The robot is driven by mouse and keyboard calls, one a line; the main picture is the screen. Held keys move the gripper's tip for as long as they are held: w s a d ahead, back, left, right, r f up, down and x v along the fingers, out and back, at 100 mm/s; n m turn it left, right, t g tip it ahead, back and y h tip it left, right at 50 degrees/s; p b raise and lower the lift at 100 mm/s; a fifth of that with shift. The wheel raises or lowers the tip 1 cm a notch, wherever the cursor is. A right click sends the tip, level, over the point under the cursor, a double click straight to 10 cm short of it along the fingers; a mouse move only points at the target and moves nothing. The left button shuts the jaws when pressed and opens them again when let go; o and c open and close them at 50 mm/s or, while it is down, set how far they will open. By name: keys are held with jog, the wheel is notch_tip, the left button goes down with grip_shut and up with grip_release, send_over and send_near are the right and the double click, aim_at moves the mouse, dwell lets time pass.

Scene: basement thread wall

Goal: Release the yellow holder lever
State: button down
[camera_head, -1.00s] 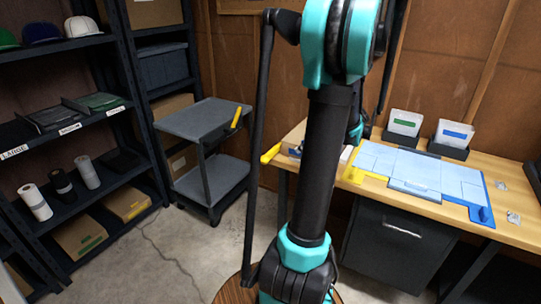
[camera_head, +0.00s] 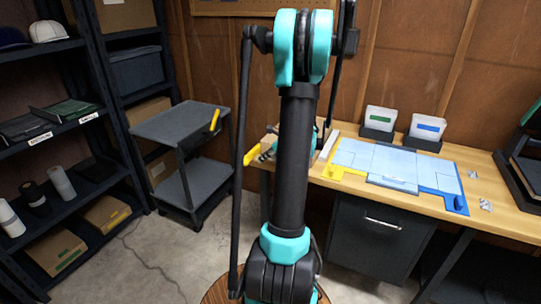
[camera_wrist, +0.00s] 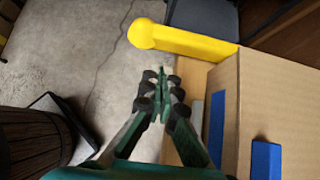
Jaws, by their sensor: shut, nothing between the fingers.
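A yellow lever (camera_head: 251,157) sticks out past the left end of the wooden bench in the head view. In the wrist view, a yellow lever with a rounded end (camera_wrist: 185,42) lies just beyond my fingertips, pointing left. My gripper (camera_wrist: 162,75) is shut and empty, with a visible gap between its tips and the lever. In the head view my arm stands in front of the bench's left end and hides most of the gripper. Another yellow piece (camera_head: 337,172) lies at the left edge of the light blue panel (camera_head: 395,165) on the bench.
A cardboard-coloured box (camera_wrist: 275,100) with blue patches is close on the right in the wrist view. Loaded shelves fill the far left. Concrete floor (camera_head: 150,250) is open between.

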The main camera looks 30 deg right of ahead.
aim_at(250, 160)
jog(key=shift+w+a, duration=0.95)
jog(key=shift+w, duration=0.15)
jog(key=shift+a, duration=0.15)
